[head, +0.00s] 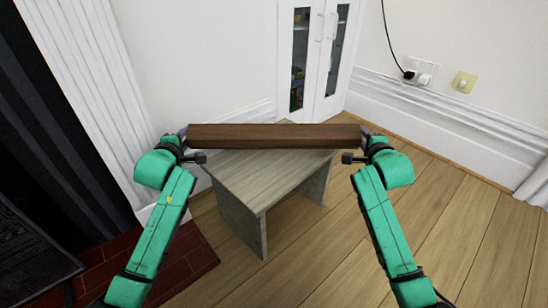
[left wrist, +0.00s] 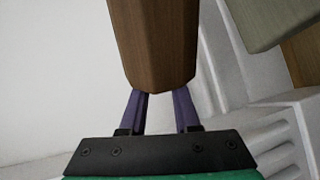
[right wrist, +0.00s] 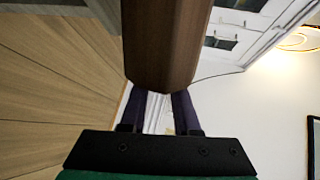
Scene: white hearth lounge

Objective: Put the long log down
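The long log (head: 275,136) is a dark brown beam, roughly level, spanning between my two grippers. It crosses over the far part of a small grey-wood table (head: 262,178); I cannot tell the gap beneath it exactly. My left gripper (head: 183,136) is at its left end and my right gripper (head: 366,137) at its right end. In the left wrist view the log's end (left wrist: 155,50) covers the fingertips of the left gripper (left wrist: 160,95). In the right wrist view the log (right wrist: 165,50) likewise hides the fingertips of the right gripper (right wrist: 158,98). Both grippers hold the log.
A white cabinet (head: 337,60) with glass doors stands behind the table. A dark fireplace and red-brown hearth tiles (head: 193,262) are on the left. Wood floor (head: 470,235) is clear on the right. Wall sockets (head: 420,72) with a black cable are at the upper right.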

